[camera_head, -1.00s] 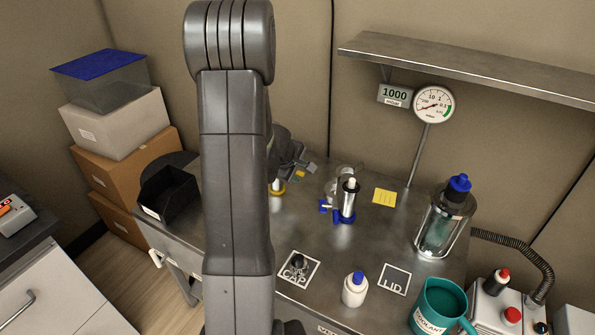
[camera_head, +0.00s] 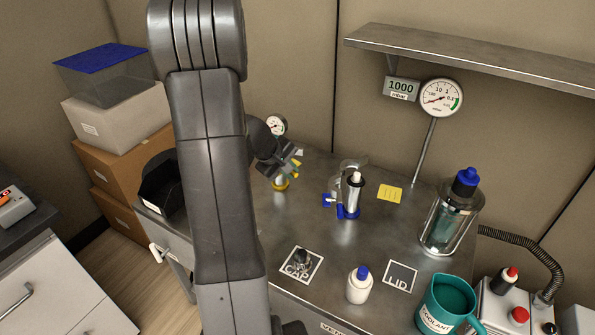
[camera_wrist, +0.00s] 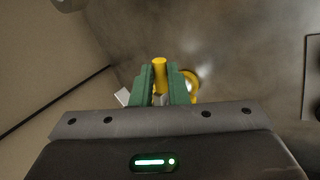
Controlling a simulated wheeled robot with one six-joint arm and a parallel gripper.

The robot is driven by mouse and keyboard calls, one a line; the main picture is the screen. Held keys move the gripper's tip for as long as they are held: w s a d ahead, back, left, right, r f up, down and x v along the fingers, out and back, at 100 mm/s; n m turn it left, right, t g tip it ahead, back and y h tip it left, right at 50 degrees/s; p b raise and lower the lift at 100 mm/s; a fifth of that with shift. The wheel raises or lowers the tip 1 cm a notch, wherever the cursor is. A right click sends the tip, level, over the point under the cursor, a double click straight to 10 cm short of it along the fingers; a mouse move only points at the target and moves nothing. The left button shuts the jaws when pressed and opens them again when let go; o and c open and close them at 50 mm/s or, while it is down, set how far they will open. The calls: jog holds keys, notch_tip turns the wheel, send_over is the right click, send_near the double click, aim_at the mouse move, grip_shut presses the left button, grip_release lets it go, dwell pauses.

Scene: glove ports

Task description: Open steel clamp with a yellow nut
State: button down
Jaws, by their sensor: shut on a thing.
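My gripper (camera_head: 294,168) is over the back left part of the steel bench. In the wrist view its green fingers (camera_wrist: 161,78) are shut on a yellow cylindrical piece, which I take as the yellow nut (camera_wrist: 160,62). A pale grey metal piece, perhaps part of the steel clamp (camera_wrist: 122,97), shows just left of the fingers; most of it is hidden. A yellow ring on a short pipe (camera_head: 281,184) stands below the gripper and shows behind the right finger in the wrist view (camera_wrist: 192,86). I cannot tell whether the clamp still sits around the pipe.
A steel cylinder with blue fittings (camera_head: 354,192) stands right of the gripper. A small gauge (camera_head: 276,124) is behind it, a black bin (camera_head: 160,190) to the left. A white bottle (camera_head: 359,285) and a glass vessel (camera_head: 450,220) are further right.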

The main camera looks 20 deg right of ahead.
jog(key=w+a+m+g+b, duration=0.1)
jog(key=a+m+g, duration=0.3)
jog(key=a+m, duration=0.4)
jog(key=shift+w+a+g+b, duration=0.35)
jog(key=shift+a+g+b, duration=0.05)
jog(key=shift+a, duration=0.9)
jog(key=c, duration=1.4)
grip_release()
jog(key=v, duration=1.4)
